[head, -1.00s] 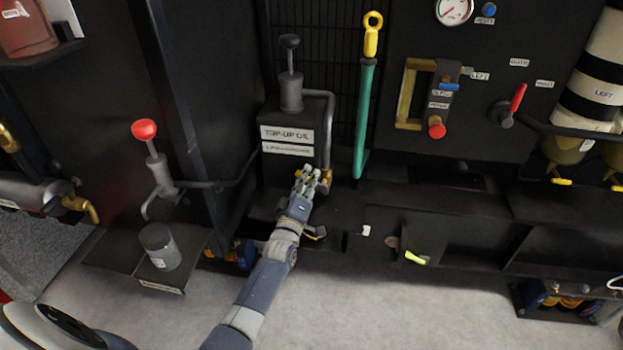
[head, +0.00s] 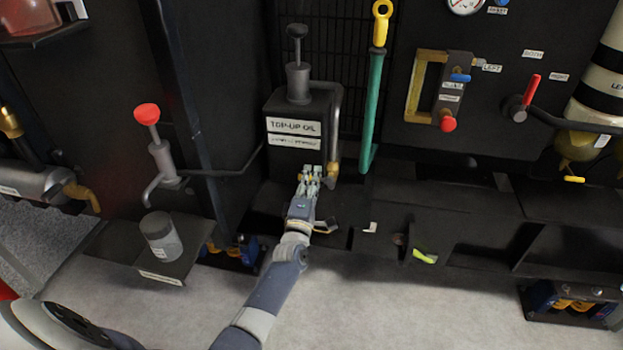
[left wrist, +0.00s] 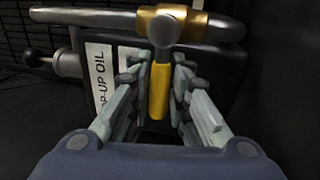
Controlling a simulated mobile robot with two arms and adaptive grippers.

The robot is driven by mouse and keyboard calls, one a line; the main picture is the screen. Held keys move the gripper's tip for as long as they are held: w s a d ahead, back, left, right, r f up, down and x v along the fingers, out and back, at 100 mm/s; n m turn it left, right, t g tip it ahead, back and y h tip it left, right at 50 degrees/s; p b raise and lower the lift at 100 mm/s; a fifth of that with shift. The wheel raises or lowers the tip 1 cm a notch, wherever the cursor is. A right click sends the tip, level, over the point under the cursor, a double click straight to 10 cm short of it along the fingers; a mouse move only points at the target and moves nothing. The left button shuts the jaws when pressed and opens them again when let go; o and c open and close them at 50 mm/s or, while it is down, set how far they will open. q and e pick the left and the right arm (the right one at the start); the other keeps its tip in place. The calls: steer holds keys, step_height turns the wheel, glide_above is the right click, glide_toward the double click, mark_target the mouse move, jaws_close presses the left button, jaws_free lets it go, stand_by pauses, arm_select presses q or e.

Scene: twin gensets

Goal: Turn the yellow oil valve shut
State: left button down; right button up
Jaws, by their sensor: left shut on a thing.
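The yellow oil valve handle (left wrist: 159,90) hangs down from a brass fitting on a grey pipe (left wrist: 110,18) in the left wrist view. My left gripper (left wrist: 158,88) has its fingers on both sides of the handle and is shut on it. In the head view my left gripper (head: 311,172) is at the foot of the black box labelled TOP-UP OIL (head: 293,128), and its fingers hide most of the handle. The brass pipe end (head: 333,172) shows just right of the fingers. My right gripper is not in view.
A green rod with a yellow ring handle (head: 371,100) stands right of the oil box. A red-knobbed pump (head: 160,160) and a grey can (head: 161,236) are at the left. A red lever (head: 531,91) is on the panel at right. The floor in front is clear.

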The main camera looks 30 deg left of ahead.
arm_select(q)
steer(key=shift+f, duration=0.25)
steer(key=c, duration=1.6)
jaws_free()
steer(key=shift+o, duration=0.6)
steer(key=shift+r, duration=0.1)
steer(key=shift+s, duration=0.1)
steer(key=v, duration=1.1)
steer(key=shift+s+d, duration=0.2)
steer(key=shift+s, duration=0.15)
